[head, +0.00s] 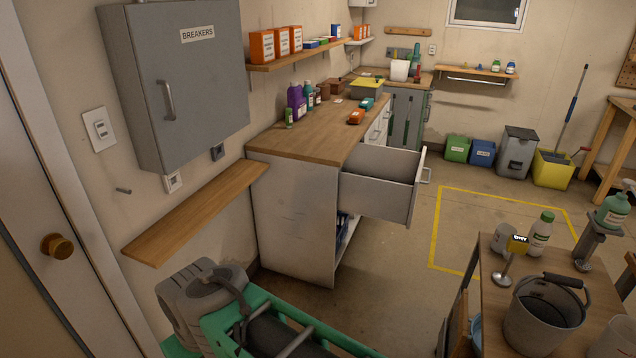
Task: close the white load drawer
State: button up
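The white load drawer (376,195) is pulled out from the white cabinet (294,210) under the wooden worktop, near its front corner. Its inside shows from above and looks empty where visible. Its front panel (416,186) faces right and carries a bar handle (427,169). The drawer's long side faces me. Below it is an open space with a blue item (343,232). My gripper is not in view.
A green and grey machine (225,310) stands in the near foreground. A table with a bucket (545,312) and bottles is at lower right. The floor right of the drawer, with a yellow outline (434,225), looks clear. A wooden shelf (195,213) juts from the left wall.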

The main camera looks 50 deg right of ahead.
aim_at(387, 187)
jog(key=u, duration=0.9)
jog(key=k, duration=0.95)
jog(key=z, duration=2.75)
